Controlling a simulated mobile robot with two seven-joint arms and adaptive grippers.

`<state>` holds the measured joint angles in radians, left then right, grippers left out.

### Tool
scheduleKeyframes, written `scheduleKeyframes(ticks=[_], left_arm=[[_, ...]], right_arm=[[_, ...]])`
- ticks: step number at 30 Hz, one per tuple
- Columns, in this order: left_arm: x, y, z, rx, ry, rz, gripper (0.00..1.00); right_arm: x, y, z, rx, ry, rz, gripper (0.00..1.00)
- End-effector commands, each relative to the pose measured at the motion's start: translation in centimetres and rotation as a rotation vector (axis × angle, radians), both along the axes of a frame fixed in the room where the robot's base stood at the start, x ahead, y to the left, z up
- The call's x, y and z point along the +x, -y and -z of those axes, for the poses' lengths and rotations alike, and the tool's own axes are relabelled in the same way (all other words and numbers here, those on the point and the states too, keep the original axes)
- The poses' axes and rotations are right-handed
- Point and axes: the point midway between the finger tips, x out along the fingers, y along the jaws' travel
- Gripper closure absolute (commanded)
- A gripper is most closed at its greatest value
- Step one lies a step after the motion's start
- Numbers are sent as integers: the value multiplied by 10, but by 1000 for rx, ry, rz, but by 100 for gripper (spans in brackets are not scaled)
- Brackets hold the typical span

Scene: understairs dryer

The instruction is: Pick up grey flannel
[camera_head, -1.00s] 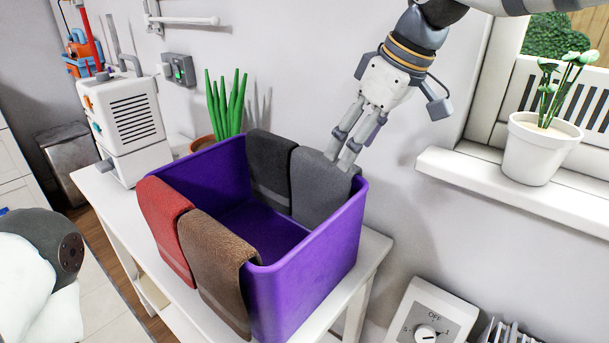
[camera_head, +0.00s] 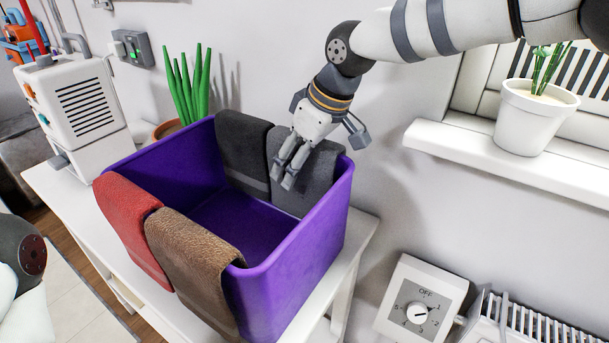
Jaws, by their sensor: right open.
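The grey flannel (camera_head: 317,178) hangs over the back rim of the purple bin, at its right end. My right gripper (camera_head: 282,177) comes down from above, open, with its fingers pointing down in front of the grey flannel's upper left part. The fingers cover some of the cloth, and I cannot tell whether they touch it. A darker, nearly black flannel (camera_head: 243,150) hangs beside it on the left. My left gripper is not in view; only part of my left arm shows at the left edge.
The purple bin (camera_head: 303,268) stands on a white table (camera_head: 75,212). A red flannel (camera_head: 130,225) and a brown flannel (camera_head: 195,265) hang over its front rim. A potted plant (camera_head: 195,92) stands behind. A windowsill (camera_head: 470,150) with a white pot (camera_head: 533,115) is at the right.

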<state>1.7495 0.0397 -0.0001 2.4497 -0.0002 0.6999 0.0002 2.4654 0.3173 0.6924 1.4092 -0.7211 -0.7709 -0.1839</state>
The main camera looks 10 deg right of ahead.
Motion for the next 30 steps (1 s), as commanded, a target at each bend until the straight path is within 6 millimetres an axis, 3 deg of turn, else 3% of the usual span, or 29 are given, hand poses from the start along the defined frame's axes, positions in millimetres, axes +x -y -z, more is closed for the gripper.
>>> scheduleKeyframes(ticks=[25, 26, 30], left_arm=[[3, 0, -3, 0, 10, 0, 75], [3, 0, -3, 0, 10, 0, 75], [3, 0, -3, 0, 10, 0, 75]], right_arm=[[0, 0, 3, 0, 3, 0, 38], [0, 0, 3, 0, 3, 0, 41], [0, 0, 3, 0, 3, 0, 72]])
